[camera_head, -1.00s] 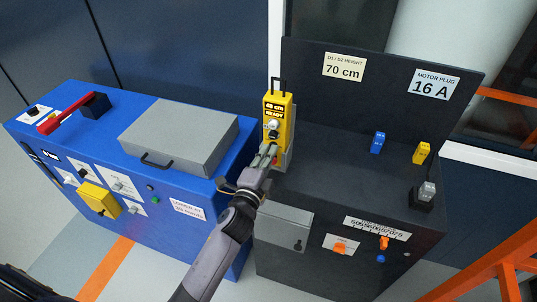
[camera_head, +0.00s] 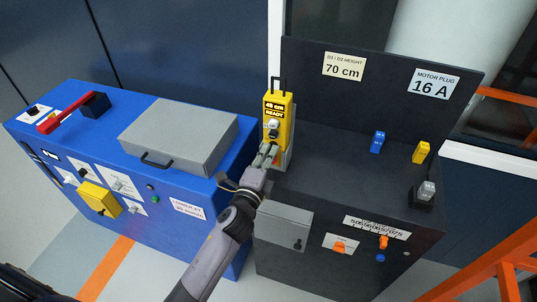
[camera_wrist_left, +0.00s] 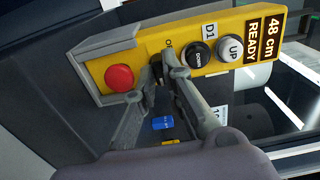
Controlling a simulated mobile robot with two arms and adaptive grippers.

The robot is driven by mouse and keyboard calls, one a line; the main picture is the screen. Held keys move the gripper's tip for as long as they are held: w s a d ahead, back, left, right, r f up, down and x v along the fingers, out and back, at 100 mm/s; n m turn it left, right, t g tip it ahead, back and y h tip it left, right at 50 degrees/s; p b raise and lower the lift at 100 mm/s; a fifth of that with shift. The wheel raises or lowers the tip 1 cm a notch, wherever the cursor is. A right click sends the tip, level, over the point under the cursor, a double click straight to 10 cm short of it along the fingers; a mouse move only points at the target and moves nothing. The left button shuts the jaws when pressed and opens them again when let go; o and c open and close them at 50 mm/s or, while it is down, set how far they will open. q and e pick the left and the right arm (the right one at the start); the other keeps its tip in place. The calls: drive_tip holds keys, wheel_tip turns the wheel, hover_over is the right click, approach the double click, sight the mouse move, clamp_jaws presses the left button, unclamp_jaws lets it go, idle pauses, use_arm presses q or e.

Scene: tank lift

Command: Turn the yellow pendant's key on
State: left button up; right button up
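The yellow pendant (camera_head: 277,118) stands upright in a grey holder at the left edge of the black console; its display reads "48 cm READY". In the left wrist view the pendant (camera_wrist_left: 140,55) lies sideways, with a red button (camera_wrist_left: 119,78), a black DOWN button (camera_wrist_left: 200,54) and a white UP button (camera_wrist_left: 230,48). The small dark key (camera_wrist_left: 157,74) sits between the red and DOWN buttons, mostly hidden by the fingertips. My left gripper (camera_head: 267,155) is at the pendant's lower face, its fingertips (camera_wrist_left: 162,66) closed about the key. My right gripper is out of view.
A blue cabinet (camera_head: 60,118) with a grey lid (camera_head: 180,135) and red lever stands left. The black console (camera_head: 340,165) carries blue (camera_head: 378,142), yellow (camera_head: 421,153) and grey (camera_head: 427,190) plugs. Orange framework (camera_head: 495,262) crosses the lower right.

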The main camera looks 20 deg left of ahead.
use_arm(q)
drive_tip(key=o, duration=0.5)
